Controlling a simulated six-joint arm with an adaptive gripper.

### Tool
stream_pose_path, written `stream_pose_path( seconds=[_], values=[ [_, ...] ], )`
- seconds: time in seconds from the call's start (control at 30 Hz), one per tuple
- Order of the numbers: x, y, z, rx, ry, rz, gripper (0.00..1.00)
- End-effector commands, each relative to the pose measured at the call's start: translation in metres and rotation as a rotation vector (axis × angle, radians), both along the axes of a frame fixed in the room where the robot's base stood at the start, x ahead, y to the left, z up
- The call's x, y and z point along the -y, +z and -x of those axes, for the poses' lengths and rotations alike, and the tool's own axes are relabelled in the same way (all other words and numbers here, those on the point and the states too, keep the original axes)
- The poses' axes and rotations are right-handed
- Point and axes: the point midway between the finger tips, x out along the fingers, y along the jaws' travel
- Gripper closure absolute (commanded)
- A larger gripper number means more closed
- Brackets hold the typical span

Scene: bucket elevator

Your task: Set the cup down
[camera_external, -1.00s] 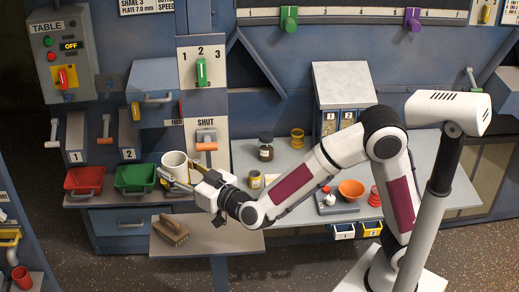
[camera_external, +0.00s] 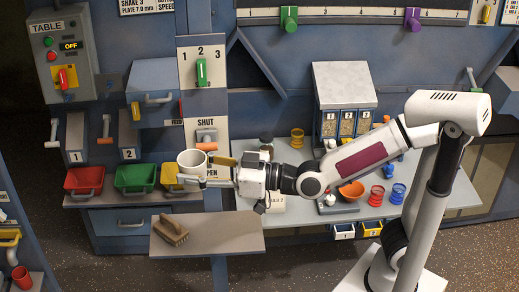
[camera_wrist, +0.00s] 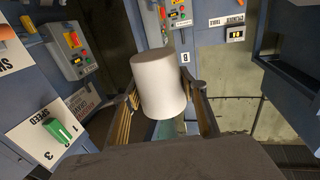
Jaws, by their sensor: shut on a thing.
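The white cup (camera_external: 192,162) is held upright between the fingers of my gripper (camera_external: 205,172) in the external view. It is above the right end of the shelf with the coloured bins, in front of the yellow bin. In the wrist view the cup (camera_wrist: 158,84) sits between the two fingers (camera_wrist: 163,112), which touch its sides. My gripper is shut on the cup. A gap between the cup and any surface below is hard to judge.
A red bin (camera_external: 84,180), a green bin (camera_external: 135,178) and a yellow bin (camera_external: 175,180) stand in a row. A brush (camera_external: 170,230) lies on the low table (camera_external: 225,235), whose right part is clear. Jars and bowls stand on the bench (camera_external: 300,215).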

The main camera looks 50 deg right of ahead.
Motion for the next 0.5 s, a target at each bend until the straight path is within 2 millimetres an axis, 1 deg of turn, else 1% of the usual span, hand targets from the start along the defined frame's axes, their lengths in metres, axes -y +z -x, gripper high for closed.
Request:
stream_pose_path(
  seconds=[0.03, 0.2, 0.4, 0.5],
  values=[
    [0.001, 0.004, 0.008, 0.004, 0.020, -0.001, 0.78],
    [0.002, 0.009, 0.035, 0.003, 0.084, -0.001, 0.78],
    [0.005, 0.010, 0.056, 0.001, 0.131, -0.001, 0.78],
    [0.006, 0.010, 0.061, 0.002, 0.142, -0.001, 0.78]
  ],
)
